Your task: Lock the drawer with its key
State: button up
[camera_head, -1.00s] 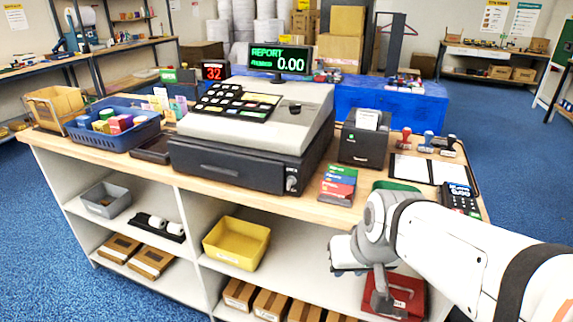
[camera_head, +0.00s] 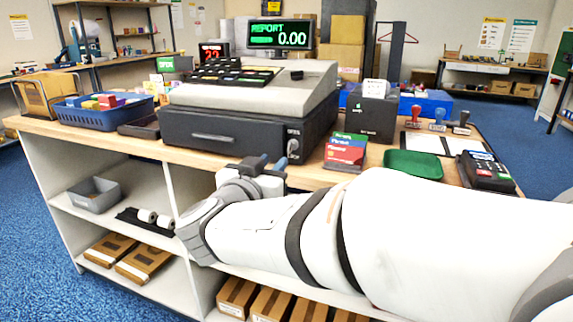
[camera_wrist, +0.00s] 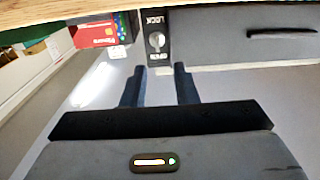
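The black cash drawer (camera_head: 225,142) under the register is shut, with a handle on its front. Its lock plate (camera_head: 293,131) is at the front's right end. A silver key (camera_head: 292,146) appears to sit in the lock. In the wrist view the drawer front (camera_wrist: 225,38) is at the upper right, and the key (camera_wrist: 156,40) is between inverted LOCK and OPEN labels. My gripper (camera_head: 272,163) is in front of the counter edge, just below and left of the lock. Its two dark fingers (camera_wrist: 160,70) are apart and empty, pointing at the key without visibly touching it.
A stack of coloured cards (camera_head: 345,152) stands right of the lock, also at the wrist view's upper left (camera_wrist: 97,33). A green tray (camera_head: 413,165) and a card terminal (camera_head: 487,171) are farther right. The counter edge (camera_head: 150,150) runs below the drawer.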

aim_at(288, 148)
jog(key=b+x, duration=0.2)
jog(key=x, duration=0.5)
jog(key=shift+w+d, duration=0.2)
jog(key=shift+w, duration=0.05)
jog(key=shift+c, duration=0.6)
grip_shut()
